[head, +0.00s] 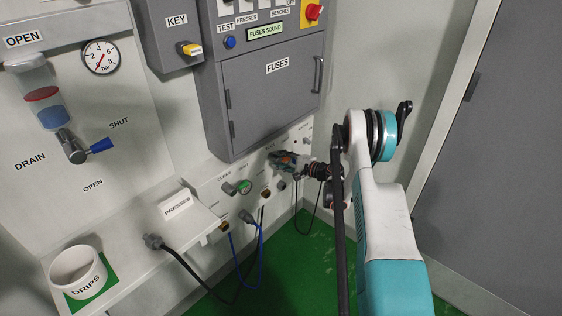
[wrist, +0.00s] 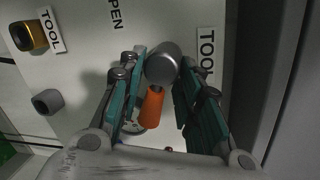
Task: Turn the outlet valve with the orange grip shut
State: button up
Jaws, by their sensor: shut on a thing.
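The outlet valve shows in the wrist view as a grey round metal body (wrist: 163,62) on a pale panel. Its orange grip (wrist: 152,107) extends down the picture from the body. My gripper (wrist: 158,88) has its teal-padded fingers on either side of the valve and is shut on the orange grip. In the head view my gripper (head: 287,161) is at the low panel below the fuse box, and it hides most of the valve there. A label ending in "PEN" (wrist: 117,12) is above the valve in the wrist view; the rest is cut off.
The grey fuse box (head: 265,100) hangs above my gripper. A valve with a blue lever (head: 101,145) is on the left panel. A white DRIPS cup (head: 78,272) stands on the ledge. Cables (head: 250,265) hang below the panel. A grey door (head: 490,170) is at right.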

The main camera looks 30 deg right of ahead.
jog(key=shift+s+a+n+h, duration=0.15)
jog(key=shift+n+h, duration=0.1)
jog(key=shift+n, duration=0.6)
jog(key=shift+w+a+n+h, duration=0.1)
jog(key=shift+n+h, duration=0.15)
jog(key=shift+n, duration=0.6)
jog(key=shift+c, duration=0.2)
jog(key=o, duration=0.9)
jog(key=shift+d+r, duration=0.1)
jog(key=shift+d, duration=0.05)
jog(key=shift+s+d, duration=0.1)
jog(key=v, duration=1.1)
jog(key=shift+s, duration=0.35)
jog(key=shift+r, duration=0.15)
